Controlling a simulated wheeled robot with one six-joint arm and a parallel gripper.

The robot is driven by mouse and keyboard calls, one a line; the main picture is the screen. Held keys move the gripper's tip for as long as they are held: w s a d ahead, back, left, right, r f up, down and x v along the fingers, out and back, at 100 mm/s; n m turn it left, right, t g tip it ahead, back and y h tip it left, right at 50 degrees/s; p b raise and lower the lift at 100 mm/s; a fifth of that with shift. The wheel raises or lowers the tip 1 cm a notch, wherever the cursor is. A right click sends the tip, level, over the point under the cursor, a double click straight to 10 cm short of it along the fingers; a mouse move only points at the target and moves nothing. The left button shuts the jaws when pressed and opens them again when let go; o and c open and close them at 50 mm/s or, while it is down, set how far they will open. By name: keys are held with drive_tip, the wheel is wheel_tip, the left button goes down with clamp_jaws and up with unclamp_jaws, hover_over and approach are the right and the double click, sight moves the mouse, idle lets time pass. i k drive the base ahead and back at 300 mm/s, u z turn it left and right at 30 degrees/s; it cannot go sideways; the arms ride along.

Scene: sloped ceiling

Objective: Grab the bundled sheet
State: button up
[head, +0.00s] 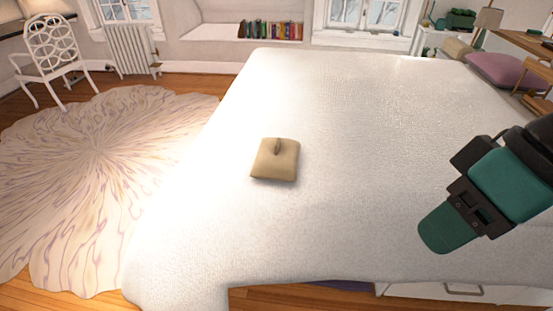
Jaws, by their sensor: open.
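The bundled sheet (277,162) looks like a small square tan bundle with a darker loop or knot on top. It lies flat on the white bed (350,110), left of the bed's middle. My gripper (447,228) is at the right, over the near right part of the bed, with green and black parts. It is open with nothing visible in it, well to the right of the bundle and apart from it.
A round patterned rug (95,155) covers the floor at the left. A white chair (58,55) and a radiator (132,50) stand beyond it. A pink pillow (500,70) lies at the far right. The bed around the bundle is clear.

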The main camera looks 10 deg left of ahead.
sight(276, 159)
drive_tip(key=k, duration=0.5)
drive_tip(key=u, duration=1.05)
drive_tip(key=i, duration=1.9)
drive_tip(key=z, duration=1.05)
